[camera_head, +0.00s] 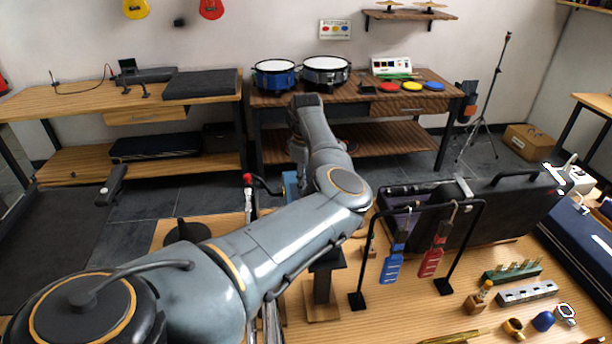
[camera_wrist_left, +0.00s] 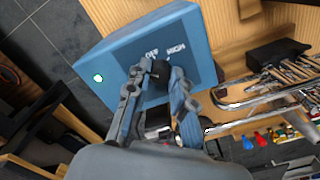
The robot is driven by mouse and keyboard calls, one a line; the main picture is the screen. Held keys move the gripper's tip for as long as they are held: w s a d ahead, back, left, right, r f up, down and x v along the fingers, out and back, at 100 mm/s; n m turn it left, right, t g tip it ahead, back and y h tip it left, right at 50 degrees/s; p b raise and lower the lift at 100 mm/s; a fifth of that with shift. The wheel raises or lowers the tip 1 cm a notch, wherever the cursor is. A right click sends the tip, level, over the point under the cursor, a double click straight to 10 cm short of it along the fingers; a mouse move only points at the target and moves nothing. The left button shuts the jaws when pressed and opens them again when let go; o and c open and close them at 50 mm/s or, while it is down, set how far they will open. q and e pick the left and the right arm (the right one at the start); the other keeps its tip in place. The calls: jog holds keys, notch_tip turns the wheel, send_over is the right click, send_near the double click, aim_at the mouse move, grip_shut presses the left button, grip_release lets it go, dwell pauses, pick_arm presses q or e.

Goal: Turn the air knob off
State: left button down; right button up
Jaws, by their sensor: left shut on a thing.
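The air knob (camera_wrist_left: 160,70) is a small dark knob on the face of a blue box (camera_wrist_left: 205,38) in the left wrist view. The words OFF and HIGH show on the panel beside it. A small light (camera_wrist_left: 98,78) on the box glows green. My left gripper (camera_wrist_left: 157,82) is shut on the knob, with one finger on each side. Which way the knob points is hidden by the fingers. In the head view only a bit of the blue box (camera_head: 291,186) shows behind my left arm, and the gripper is hidden there. My right gripper is in neither view.
A black stand with hanging blue (camera_head: 393,264) and red (camera_head: 432,260) tags stands on the near wooden table. An open dark case (camera_head: 480,217) is behind it. In the wrist view, metal tubes (camera_wrist_left: 265,98) and small tools (camera_wrist_left: 295,70) lie close beside the box.

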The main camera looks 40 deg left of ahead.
pick_arm(q)
jog(key=m+p, duration=0.1)
jog(key=p, duration=0.1)
jog(key=m+p, duration=0.4)
jog(key=shift+r, duration=0.25)
jog(key=m+p, duration=0.2)
jog(key=shift+f+m, duration=0.1)
jog(key=shift+m, duration=0.2)
jog(key=shift+f+m+p, duration=0.1)
jog(key=shift+m+p, duration=0.8)
jog(key=shift+m, duration=0.1)
jog(key=c, duration=1.1)
grip_release()
jog(key=shift+c, duration=0.2)
notch_tip(320, 180, up, 12)
